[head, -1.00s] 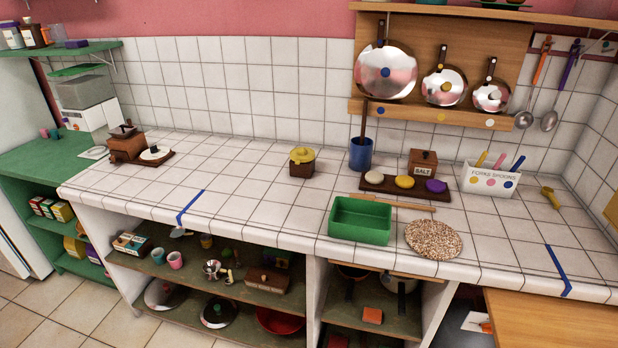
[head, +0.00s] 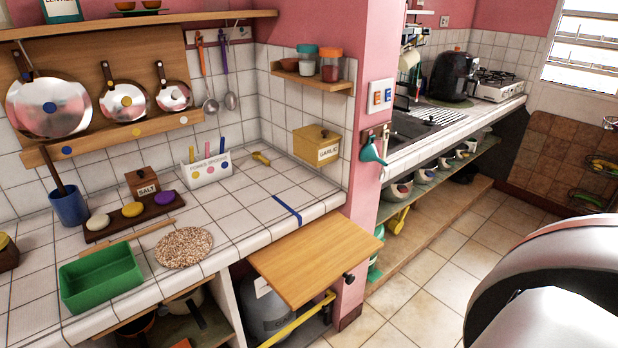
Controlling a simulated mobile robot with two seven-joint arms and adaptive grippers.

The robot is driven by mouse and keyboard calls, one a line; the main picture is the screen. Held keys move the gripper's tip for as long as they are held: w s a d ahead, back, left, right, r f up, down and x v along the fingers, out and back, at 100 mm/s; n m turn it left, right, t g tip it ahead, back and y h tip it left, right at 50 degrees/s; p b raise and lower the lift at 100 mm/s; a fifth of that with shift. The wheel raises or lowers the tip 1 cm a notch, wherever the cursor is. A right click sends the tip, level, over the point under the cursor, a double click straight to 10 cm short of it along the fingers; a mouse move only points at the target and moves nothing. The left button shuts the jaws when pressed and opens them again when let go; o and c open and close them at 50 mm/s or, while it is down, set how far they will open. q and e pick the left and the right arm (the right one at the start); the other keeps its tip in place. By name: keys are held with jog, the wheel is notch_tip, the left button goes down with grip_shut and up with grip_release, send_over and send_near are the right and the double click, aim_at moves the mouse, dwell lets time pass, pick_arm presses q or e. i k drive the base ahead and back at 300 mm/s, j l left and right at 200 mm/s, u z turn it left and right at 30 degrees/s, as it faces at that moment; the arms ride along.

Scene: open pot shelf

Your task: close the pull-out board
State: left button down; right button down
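The pull-out board (head: 318,258) is a light wooden panel. It sticks out from under the front edge of the tiled counter, at the counter's right end beside the pink pillar. A small dark knob (head: 349,278) shows at its front right edge. Below it is an open space with a grey gas cylinder. A white and black rounded part of my own arm fills the lower right corner, to the right of the board and apart from it in the picture. Neither gripper is in view.
The tiled counter (head: 230,205) holds a green tray (head: 101,278), a round cork mat (head: 184,247) and a white utensil box (head: 207,170). A yellow bar (head: 300,320) runs below the board. The pink pillar (head: 364,200) stands close to its right. Tiled floor (head: 425,262) is free further right.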

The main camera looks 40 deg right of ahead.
aim_at(300, 264)
jog(key=z, duration=1.35)
